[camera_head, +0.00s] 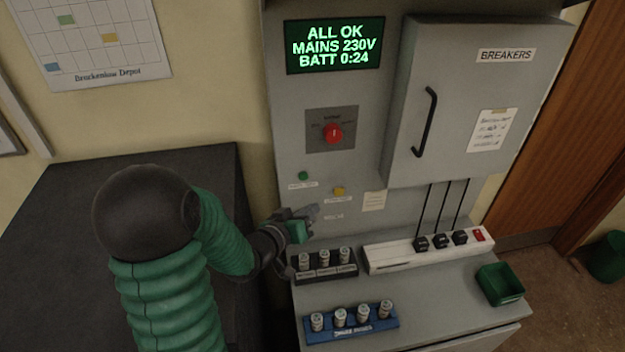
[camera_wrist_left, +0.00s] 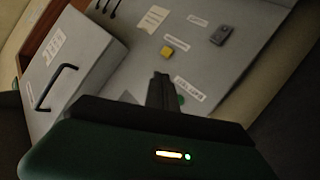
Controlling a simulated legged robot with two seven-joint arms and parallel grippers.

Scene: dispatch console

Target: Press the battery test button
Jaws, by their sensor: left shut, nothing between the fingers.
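A yellow button (camera_head: 339,191) and a green button (camera_head: 303,175) sit on the grey panel (camera_head: 290,120), each with a small label too blurred to read. The yellow button (camera_wrist_left: 167,52) shows clear of the fingers in the left wrist view. The green button (camera_wrist_left: 181,99) is partly hidden there behind my fingers. My left gripper (camera_head: 312,211) is shut and empty, below the green button and left of the yellow one in the head view. Its fingertips (camera_wrist_left: 160,75) appear apart from the yellow button. My right gripper is not in view.
A screen (camera_head: 334,45) reads "ALL OK MAINS 230V BATT 0:24". A red knob (camera_head: 333,134) sits above the buttons. The breaker cabinet (camera_head: 470,100) juts out at right. Cylinder racks (camera_head: 350,328), a power strip (camera_head: 390,257) and a green bin (camera_head: 500,285) occupy the ledge.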

